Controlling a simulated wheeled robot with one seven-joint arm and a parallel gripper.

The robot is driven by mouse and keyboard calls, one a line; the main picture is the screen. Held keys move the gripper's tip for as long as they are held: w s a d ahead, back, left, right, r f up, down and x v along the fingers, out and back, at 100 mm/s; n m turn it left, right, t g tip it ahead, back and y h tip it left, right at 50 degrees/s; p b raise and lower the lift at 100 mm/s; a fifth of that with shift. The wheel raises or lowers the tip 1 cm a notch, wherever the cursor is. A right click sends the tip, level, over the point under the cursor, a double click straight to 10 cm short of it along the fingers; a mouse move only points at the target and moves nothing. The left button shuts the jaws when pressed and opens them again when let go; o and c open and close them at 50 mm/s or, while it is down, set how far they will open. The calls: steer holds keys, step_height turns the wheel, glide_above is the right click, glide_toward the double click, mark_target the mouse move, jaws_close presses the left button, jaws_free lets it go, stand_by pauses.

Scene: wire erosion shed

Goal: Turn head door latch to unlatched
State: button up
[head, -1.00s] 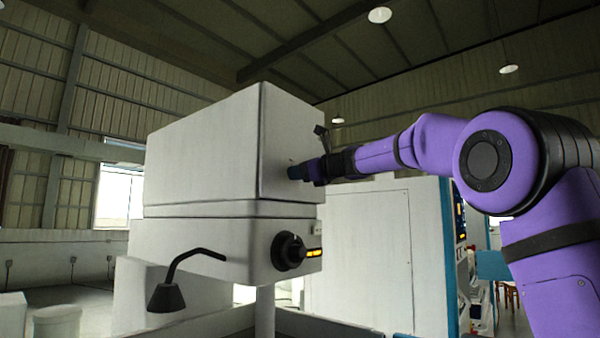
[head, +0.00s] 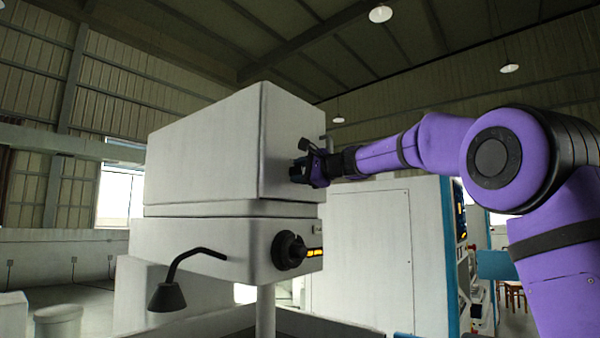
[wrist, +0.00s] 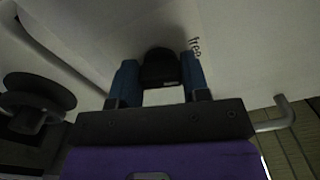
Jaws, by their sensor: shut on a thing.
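The white machine head (head: 205,150) stands in the middle of the head view, with its door face (head: 290,135) turned to the right. My gripper (head: 300,170) is at this face. In the wrist view my gripper (wrist: 160,85) has its two blue fingers on either side of the black latch knob (wrist: 158,68), shut on it. The word "free" (wrist: 195,46) is printed on the white face just right of the knob. In the head view the latch is largely hidden by my gripper.
A round black knob (head: 289,250) sits on the lower housing, and it also shows in the wrist view (wrist: 38,100). A bent grey handle (wrist: 275,118) sticks out at the right in the wrist view. A black lamp (head: 167,296) hangs in front. A white cabinet (head: 370,255) stands behind.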

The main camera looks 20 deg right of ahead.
steer(key=shift+f+n, duration=0.1)
steer(key=shift+n, duration=1.4)
steer(key=o, duration=0.9)
steer(key=shift+s, duration=0.1)
steer(key=v, duration=1)
steer(key=shift+s+d, duration=0.2)
steer(key=shift+s, duration=0.05)
